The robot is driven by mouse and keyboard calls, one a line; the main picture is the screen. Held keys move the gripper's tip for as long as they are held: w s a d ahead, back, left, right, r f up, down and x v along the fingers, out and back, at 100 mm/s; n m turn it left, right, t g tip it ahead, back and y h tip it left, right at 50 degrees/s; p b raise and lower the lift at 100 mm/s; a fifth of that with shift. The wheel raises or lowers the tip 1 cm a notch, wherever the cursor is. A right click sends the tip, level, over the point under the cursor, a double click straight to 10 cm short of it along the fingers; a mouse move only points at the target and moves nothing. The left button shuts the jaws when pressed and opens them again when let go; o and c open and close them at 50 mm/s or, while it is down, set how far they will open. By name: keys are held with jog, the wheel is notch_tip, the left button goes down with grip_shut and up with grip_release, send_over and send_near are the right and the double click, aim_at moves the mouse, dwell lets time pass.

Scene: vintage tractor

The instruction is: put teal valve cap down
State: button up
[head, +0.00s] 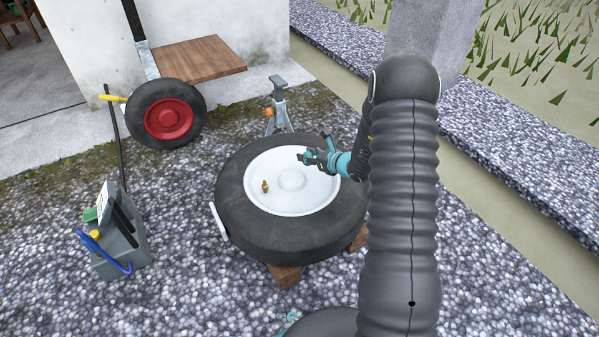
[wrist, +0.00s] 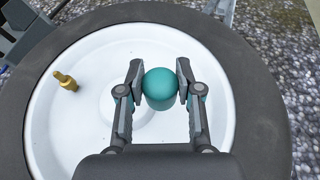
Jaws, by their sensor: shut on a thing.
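In the wrist view, the teal valve cap (wrist: 160,86) is a small rounded piece held between the two fingers of my gripper (wrist: 158,80). Behind it is the white wheel disc (wrist: 85,125) with its black tyre (wrist: 270,110). A brass valve stem (wrist: 65,80) stands on the disc, left of the cap and apart from it. In the head view, my gripper (head: 305,157) is over the upper right part of the disc, and the brass valve (head: 265,186) is to its lower left. The cap is too small to make out there.
The wheel lies flat on wooden blocks (head: 286,276). A jack stand (head: 279,104) is behind it. A grey tool caddy (head: 122,245) stands on the gravel at left. Gravel in front is clear.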

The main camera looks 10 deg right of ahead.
aim_at(300, 177)
jog(key=a, duration=0.1)
jog(key=a+f, duration=0.2)
jog(key=shift+s, duration=0.25)
jog(key=shift+f+b, duration=0.4)
jog(key=shift+f, duration=1.5)
jog(key=shift+f, duration=0.15)
jog(key=o, duration=1)
